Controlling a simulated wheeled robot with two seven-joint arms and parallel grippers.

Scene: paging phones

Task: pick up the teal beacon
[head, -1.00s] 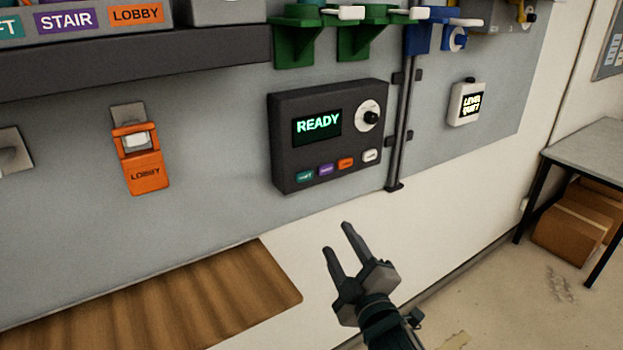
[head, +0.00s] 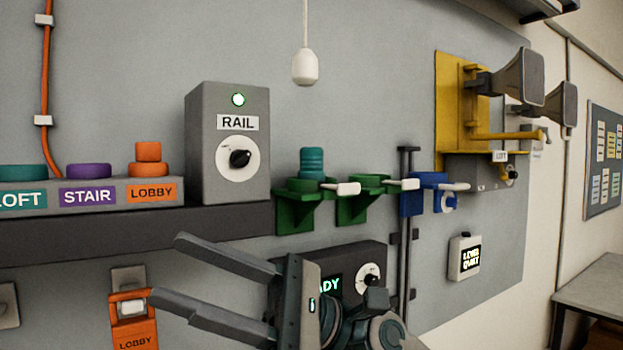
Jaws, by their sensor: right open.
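The teal beacon (head: 311,162) is a small ribbed cylinder. It stands upright in the left green bracket (head: 295,208) on the wall panel, beside a white lever (head: 345,189). My right gripper (head: 165,270) is open and empty, its two fingers pointing left. It is in front of the panel, lower and to the left of the beacon, apart from it. The gripper's body covers part of the dark box with the lit screen (head: 330,285). My left gripper is not in view.
A second green bracket (head: 362,200) and a blue bracket (head: 411,198) stand right of the beacon. The grey RAIL box (head: 228,150) is to its left on a dark shelf (head: 100,234). A white pull hangs above (head: 305,68). Yellow bracket and horns (head: 520,80) are at right.

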